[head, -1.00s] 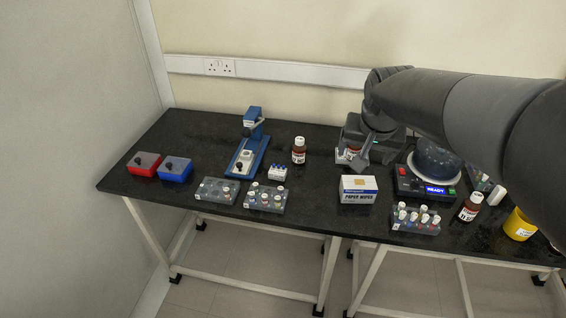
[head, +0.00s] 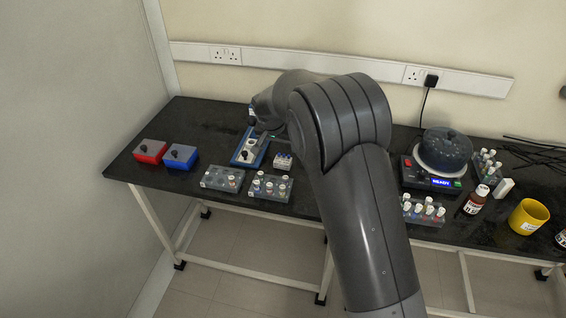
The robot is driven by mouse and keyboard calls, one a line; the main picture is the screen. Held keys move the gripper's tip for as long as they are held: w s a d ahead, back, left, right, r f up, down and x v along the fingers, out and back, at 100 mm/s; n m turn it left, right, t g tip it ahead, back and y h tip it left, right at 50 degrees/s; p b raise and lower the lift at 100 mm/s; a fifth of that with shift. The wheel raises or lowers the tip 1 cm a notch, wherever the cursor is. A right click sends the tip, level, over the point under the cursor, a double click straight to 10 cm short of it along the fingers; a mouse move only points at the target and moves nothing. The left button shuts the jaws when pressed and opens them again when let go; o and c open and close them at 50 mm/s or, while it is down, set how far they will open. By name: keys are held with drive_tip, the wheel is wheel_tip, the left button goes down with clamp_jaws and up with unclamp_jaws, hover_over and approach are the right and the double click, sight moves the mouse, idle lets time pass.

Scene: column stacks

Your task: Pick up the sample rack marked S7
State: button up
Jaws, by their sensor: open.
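Several grey sample racks with capped tubes stand on the dark bench. Two are at the front left, one rack (head: 221,179) with few tubes and another rack (head: 268,187) with more. Another rack (head: 424,213) is at the front right, and one more (head: 487,163) is beyond the round-topped machine. No marking is legible, so I cannot tell which is S7. My gripper (head: 262,131) is open over the blue stand, behind and left of the small rack. Its fingers are partly hidden.
A blue stand (head: 243,155) is beneath my gripper. Red (head: 150,152) and blue (head: 180,157) boxes sit at the left. The round-topped machine (head: 441,156), a brown bottle (head: 474,202) and a yellow cup (head: 527,217) are at the right. My arm hides the bench's middle.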

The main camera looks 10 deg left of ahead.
sight(283, 160)
drive_tip(key=x, duration=1.1)
drive_tip(key=shift+s, duration=0.1)
drive_tip(key=c, duration=1.1)
